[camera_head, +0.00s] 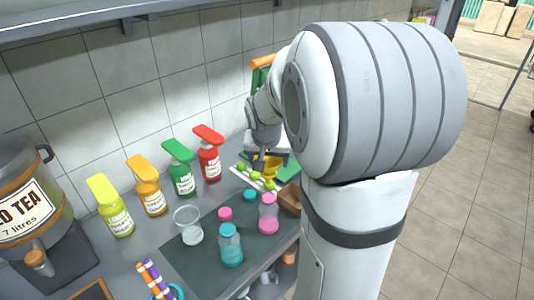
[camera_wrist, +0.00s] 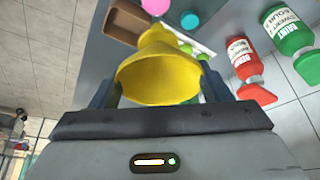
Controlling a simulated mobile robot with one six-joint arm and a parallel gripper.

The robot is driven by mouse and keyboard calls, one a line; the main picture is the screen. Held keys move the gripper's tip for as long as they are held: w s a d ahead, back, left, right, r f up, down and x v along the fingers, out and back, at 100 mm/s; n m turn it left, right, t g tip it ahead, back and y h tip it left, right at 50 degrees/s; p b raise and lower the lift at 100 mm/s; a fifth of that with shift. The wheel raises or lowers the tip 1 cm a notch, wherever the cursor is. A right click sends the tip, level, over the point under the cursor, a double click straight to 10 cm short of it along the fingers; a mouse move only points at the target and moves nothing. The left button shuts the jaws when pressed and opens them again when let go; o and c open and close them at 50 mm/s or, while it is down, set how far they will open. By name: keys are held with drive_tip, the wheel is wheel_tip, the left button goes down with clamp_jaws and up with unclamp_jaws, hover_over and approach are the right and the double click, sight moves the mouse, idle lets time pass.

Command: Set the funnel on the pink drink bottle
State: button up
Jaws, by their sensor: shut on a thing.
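The yellow funnel (camera_wrist: 158,72) is between the two fingers of my gripper (camera_wrist: 160,88), its wide mouth toward the wrist camera. In the head view the funnel (camera_head: 273,164) is partly hidden by my arm, at the back of the counter. The pink drink bottle (camera_head: 268,214) stands upright on the dark mat, nearer the camera than the funnel and apart from it. A round pink shape (camera_wrist: 155,5) shows at the top of the wrist view; I cannot tell whether it is the bottle or a cap.
A teal bottle (camera_head: 231,246), clear cup (camera_head: 188,226), pink cap (camera_head: 225,213) and teal cap (camera_head: 250,195) are near the pink bottle. A brown box (camera_head: 288,198) stands right of it. A rack with green pieces (camera_head: 255,177) lies behind. Several syrup bottles (camera_head: 181,170) line the wall.

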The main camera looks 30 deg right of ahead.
sight(268, 175)
drive_tip(key=shift+f+b, duration=1.35)
drive_tip(key=shift+f, duration=0.95)
drive_tip(key=shift+f+b, duration=1.1)
drive_tip(key=shift+f, duration=0.1)
drive_tip(key=shift+f, duration=0.1)
drive_tip(key=o, duration=1)
drive_tip(key=shift+o, duration=0.6)
drive_tip(key=shift+s, duration=0.1)
drive_tip(key=shift+r+p, duration=1.95)
drive_tip(key=shift+r, duration=1.6)
drive_tip(key=shift+s+a, duration=0.1)
